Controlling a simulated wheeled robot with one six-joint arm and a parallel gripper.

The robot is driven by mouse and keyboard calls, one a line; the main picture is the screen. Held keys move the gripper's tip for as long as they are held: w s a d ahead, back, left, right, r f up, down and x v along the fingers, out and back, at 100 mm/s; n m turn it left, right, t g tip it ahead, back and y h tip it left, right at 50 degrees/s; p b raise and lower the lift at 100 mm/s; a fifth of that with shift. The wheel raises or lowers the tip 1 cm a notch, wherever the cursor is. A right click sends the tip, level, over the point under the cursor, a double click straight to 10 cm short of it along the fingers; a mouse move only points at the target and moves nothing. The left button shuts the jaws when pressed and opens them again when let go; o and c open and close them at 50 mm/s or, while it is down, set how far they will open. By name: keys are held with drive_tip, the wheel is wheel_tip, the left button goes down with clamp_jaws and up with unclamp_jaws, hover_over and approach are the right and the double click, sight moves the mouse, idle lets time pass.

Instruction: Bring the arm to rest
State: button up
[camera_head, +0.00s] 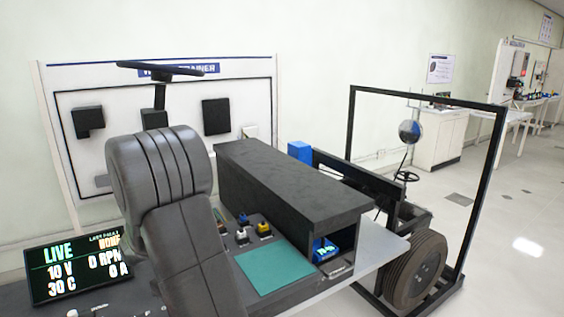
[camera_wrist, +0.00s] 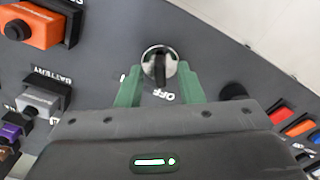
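My arm (camera_head: 160,170) is a thick grey folded shape in the left foreground of the head view; it hides my gripper there. In the wrist view my gripper (camera_wrist: 159,82) has two green fingers standing apart, with nothing held between them. A round silver switch with a black handle (camera_wrist: 159,68) shows between and just beyond the fingertips, on a dark grey panel. The label "OFF" is printed beside it. I cannot tell how far the fingertips are from the panel.
A display (camera_head: 78,262) reads LIVE, 10 V, 30 C, 0 RPM, 0 A. A black box-like cover (camera_head: 290,185) stands right of my arm, beside a green mat (camera_head: 275,267). A black frame (camera_head: 485,190) and tyre (camera_head: 418,270) stand right. Orange connector (camera_wrist: 38,25) is upper left. Floor at far right is clear.

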wheel_tip(320, 180, up, 14)
wheel_tip(320, 180, down, 13)
drive_tip(key=shift+f, duration=0.55)
drive_tip(key=m, duration=0.5)
drive_tip(key=shift+r+m, duration=0.1)
drive_tip(key=shift+m, duration=0.2)
drive_tip(key=m, duration=0.6)
drive_tip(key=shift+a, duration=0.15)
drive_tip(key=shift+r+m, duration=0.3)
drive_tip(key=shift+r, duration=2.65)
